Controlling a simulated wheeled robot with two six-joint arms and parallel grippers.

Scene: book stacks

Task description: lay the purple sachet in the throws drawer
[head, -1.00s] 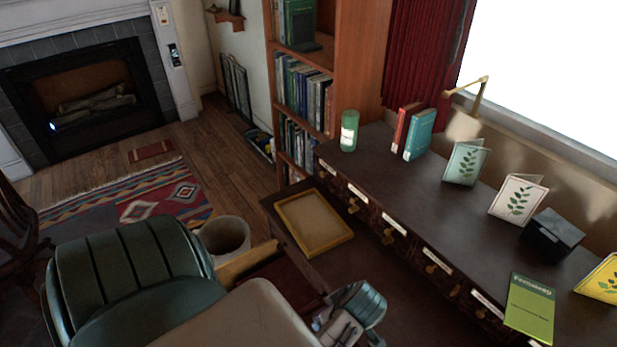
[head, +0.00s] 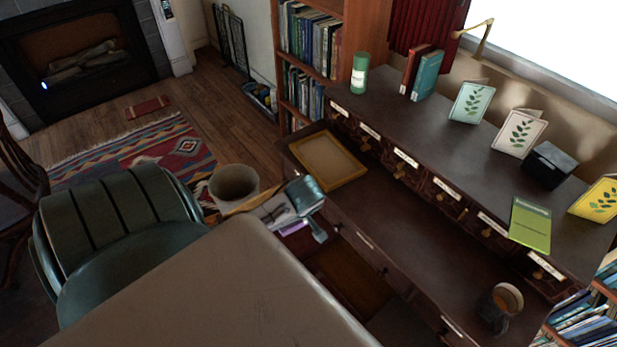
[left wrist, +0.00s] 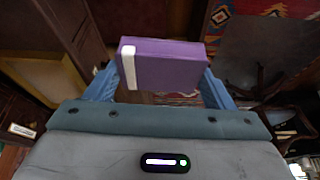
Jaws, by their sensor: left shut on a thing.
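The purple sachet (left wrist: 170,65), a flat block with a white strip, is held between the two blue fingers of my left gripper (left wrist: 160,88) in the left wrist view. In the head view my left gripper (head: 298,212) is above the desk's left front, with a bit of the sachet (head: 294,228) showing beneath it. An open drawer (head: 345,272) with a brown inside lies below and to the right of the gripper, partly covered by my arm. I cannot read its label. The sachet is held clear of the drawer floor. My right gripper is out of view.
A shallow wooden tray (head: 328,160) lies on the desk just behind the gripper. A waste bin (head: 233,186) and a green chair (head: 120,220) stand left. A mug (head: 500,305) is at the desk's right. Cards and books line the upper shelf.

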